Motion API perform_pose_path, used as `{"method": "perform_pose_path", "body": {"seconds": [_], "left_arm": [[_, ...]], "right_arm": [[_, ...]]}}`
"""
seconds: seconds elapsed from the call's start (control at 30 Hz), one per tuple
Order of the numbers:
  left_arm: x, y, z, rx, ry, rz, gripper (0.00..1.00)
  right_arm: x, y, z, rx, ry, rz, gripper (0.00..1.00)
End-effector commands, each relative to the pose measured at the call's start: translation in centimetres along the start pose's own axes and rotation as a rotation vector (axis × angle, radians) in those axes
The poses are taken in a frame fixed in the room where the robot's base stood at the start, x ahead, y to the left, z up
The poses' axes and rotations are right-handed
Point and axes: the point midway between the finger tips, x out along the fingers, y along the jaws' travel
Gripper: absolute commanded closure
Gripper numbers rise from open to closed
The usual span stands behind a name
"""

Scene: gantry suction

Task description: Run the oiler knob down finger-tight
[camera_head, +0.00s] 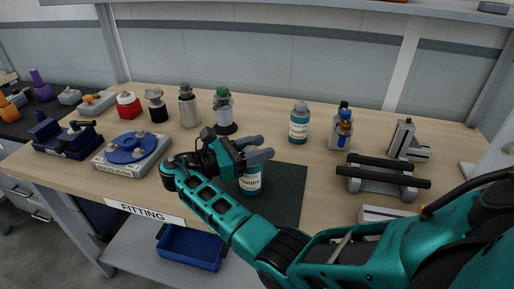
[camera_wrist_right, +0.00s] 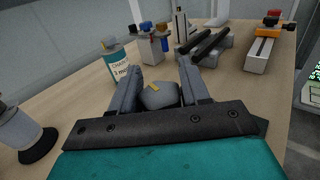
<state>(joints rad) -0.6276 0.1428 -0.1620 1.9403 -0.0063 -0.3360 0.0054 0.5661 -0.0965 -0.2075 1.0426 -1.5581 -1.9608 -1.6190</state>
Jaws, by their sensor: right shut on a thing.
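My right gripper (camera_head: 264,148) is over the dark mat, above a teal jar with a white label (camera_head: 251,182). In the right wrist view its jaws (camera_wrist_right: 158,72) are shut on a grey rounded knob (camera_wrist_right: 160,100) with a yellow mark on top. In the head view the fingers hide the knob and the top of the jar. I cannot tell how far down the knob sits. My left gripper is in neither view.
A similar teal jar (camera_head: 299,125) stands behind the mat (camera_head: 288,188). A green-capped oiler (camera_head: 223,112) stands at the back. A black-railed stand (camera_head: 384,178) is at the right, a blue round fixture (camera_head: 131,148) at the left. A blue bin (camera_head: 190,250) sits below the bench.

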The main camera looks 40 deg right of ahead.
Motion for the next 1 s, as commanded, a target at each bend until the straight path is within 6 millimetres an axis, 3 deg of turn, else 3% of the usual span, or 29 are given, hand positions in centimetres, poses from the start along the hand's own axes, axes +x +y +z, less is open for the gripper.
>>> {"method": "perform_pose_path", "body": {"seconds": [0.27, 0.3, 0.5, 1.0], "left_arm": [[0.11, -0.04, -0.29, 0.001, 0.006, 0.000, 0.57], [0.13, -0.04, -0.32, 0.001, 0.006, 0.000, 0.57], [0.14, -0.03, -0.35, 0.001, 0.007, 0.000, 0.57], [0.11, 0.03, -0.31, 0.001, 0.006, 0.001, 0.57]], "right_arm": [[0.03, 0.03, 0.07, 0.002, -0.001, 0.001, 0.85], [0.03, 0.03, 0.07, 0.002, -0.001, 0.001, 0.50], [0.02, 0.02, 0.05, 0.001, -0.001, 0.001, 0.33], [0.45, 0.24, 0.02, 0.000, 0.000, 0.001, 0.33]]}}
